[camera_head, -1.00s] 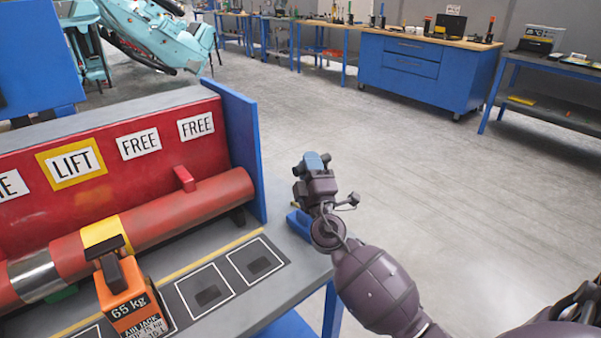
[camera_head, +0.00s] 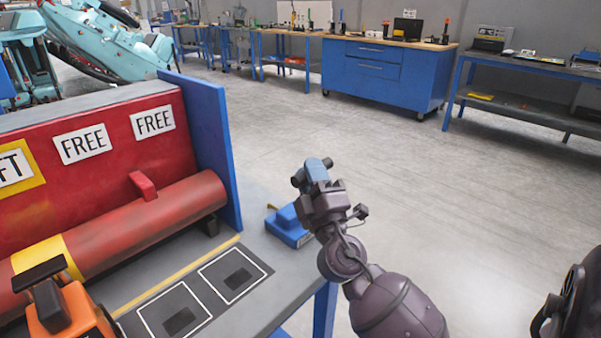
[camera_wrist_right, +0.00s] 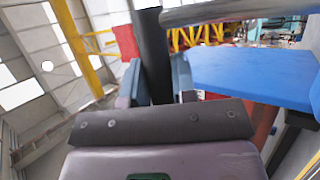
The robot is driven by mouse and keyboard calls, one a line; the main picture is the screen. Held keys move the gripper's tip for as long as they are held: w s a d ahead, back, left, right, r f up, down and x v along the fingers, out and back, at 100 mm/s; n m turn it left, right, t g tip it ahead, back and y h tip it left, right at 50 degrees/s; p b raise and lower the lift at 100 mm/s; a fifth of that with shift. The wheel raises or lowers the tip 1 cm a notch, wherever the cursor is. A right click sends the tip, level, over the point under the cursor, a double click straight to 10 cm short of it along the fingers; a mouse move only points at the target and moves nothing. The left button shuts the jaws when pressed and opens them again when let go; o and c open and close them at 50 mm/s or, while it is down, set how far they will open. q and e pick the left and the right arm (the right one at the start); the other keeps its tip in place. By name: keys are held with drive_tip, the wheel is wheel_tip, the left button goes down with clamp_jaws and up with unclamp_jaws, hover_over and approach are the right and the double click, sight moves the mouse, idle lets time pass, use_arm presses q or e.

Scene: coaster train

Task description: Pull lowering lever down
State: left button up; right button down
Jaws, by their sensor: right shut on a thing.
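My right gripper (camera_head: 313,170) is above and beside a blue box-shaped base (camera_head: 288,226) at the right end of the workbench. In the right wrist view its two bluish fingers (camera_wrist_right: 160,80) close around a dark upright bar (camera_wrist_right: 152,50), which looks like the lever's handle. A pale horizontal bar (camera_wrist_right: 235,10) crosses near its top. In the head view the gripper hides the lever, so its angle cannot be told. My left gripper is not in view.
The grey bench (camera_head: 262,208) carries a red pipe (camera_head: 140,225) before a red panel with FREE labels (camera_head: 82,146), beside a blue end plate (camera_head: 205,150). An orange jack (camera_head: 65,312) stands at lower left.

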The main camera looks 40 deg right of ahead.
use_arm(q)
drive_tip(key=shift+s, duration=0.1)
use_arm(e)
drive_tip(key=shift+s+f, duration=0.1)
drive_tip(key=shift+s, duration=0.15)
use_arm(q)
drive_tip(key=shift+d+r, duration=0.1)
use_arm(e)
drive_tip(key=c, duration=0.9)
unclamp_jaws()
drive_tip(key=shift+s, duration=0.1)
use_arm(q)
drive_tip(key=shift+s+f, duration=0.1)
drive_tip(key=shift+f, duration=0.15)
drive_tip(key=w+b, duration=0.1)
drive_tip(key=b, duration=0.1)
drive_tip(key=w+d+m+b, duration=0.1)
drive_tip(key=b, duration=0.2)
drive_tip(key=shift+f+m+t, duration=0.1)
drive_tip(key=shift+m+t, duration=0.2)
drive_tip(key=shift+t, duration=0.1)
use_arm(e)
drive_tip(key=v, duration=1)
drive_tip(key=shift+s+a+f, duration=0.1)
drive_tip(key=shift+s+f, duration=0.1)
drive_tip(key=shift+s, duration=0.05)
